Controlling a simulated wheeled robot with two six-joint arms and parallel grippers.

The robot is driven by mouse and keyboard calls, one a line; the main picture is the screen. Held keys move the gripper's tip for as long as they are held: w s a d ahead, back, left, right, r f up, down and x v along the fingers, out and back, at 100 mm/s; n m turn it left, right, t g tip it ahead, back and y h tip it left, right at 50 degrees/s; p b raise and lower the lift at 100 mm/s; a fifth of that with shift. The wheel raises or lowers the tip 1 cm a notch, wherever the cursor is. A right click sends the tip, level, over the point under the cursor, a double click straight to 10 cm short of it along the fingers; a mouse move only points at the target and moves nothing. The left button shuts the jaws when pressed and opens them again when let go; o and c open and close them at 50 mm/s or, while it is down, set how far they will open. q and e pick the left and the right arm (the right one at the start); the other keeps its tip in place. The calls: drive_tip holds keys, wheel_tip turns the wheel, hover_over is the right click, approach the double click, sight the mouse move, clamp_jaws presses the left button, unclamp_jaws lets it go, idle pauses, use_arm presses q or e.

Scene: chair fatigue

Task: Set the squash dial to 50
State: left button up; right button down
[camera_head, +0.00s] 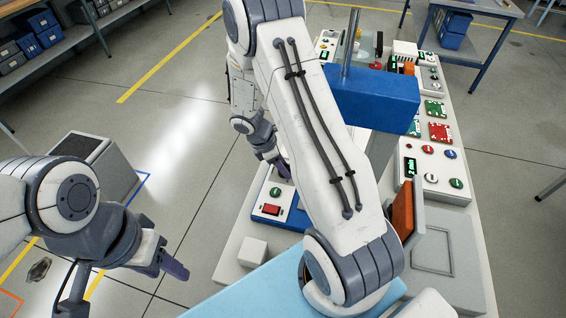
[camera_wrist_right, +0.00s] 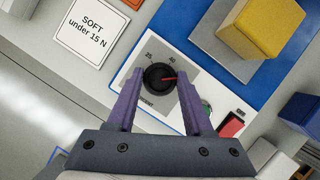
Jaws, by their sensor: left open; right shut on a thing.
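The squash dial (camera_wrist_right: 157,80) is a round black knob with a red pointer on a grey scale plate, in the right wrist view. The pointer aims right, past the 40 mark; the 25 mark is at upper left, and some of the scale is hidden. My right gripper (camera_wrist_right: 160,75) has its two purple fingers shut on opposite sides of the dial. In the head view my right gripper (camera_head: 280,166) is over the panel and the dial is hidden there. My left gripper (camera_head: 174,266) is open, apart from the bench at lower left.
Beside the dial are a red rocker switch (camera_wrist_right: 232,125) and a green button (camera_wrist_right: 207,109). A yellow block (camera_wrist_right: 272,28) and a "SOFT under 15 N" card (camera_wrist_right: 92,30) lie near. A blue machine head (camera_head: 375,100) stands right of my right arm.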

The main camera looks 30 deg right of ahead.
drive_tip(key=shift+m+g+p, duration=0.35)
drive_tip(key=shift+m+g, duration=0.05)
drive_tip(key=shift+m, duration=0.7)
drive_tip(key=shift+c, duration=1.5)
unclamp_jaws()
drive_tip(key=b+v, duration=0.1)
drive_tip(key=v, duration=0.9)
drive_tip(key=shift+r, duration=0.25)
drive_tip(key=shift+d, duration=0.1)
